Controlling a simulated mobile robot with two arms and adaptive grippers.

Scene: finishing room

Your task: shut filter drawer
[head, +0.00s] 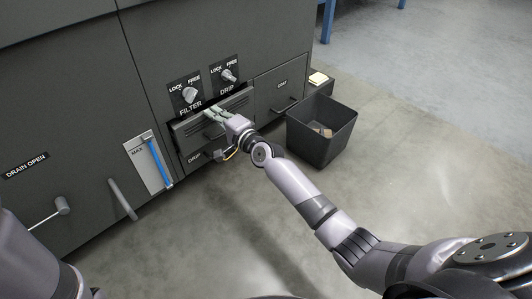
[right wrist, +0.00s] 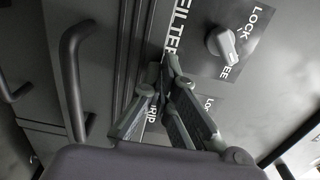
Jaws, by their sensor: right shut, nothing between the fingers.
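The filter drawer (head: 184,131) is a dark grey front under the FILTER label, with a bar handle, which also shows in the right wrist view (right wrist: 72,85). It seems to stand slightly proud of the cabinet; how far out is unclear. The filter LOCK/FREE knob (head: 190,95) is above it; a light knob shows in the right wrist view (right wrist: 221,43). My right gripper (head: 212,112) is shut and empty, its fingertips (right wrist: 166,72) close to the drawer's top edge beside the label. Contact cannot be told. Only part of my left arm shows, not its gripper.
The DRIP knob (head: 229,76) is right of the filter knob. Another drawer (head: 282,88) is farther right. A dark open bin (head: 320,143) stands on the floor near my right forearm. A lever (head: 61,206) and a blue-striped MAX gauge (head: 147,163) are at left.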

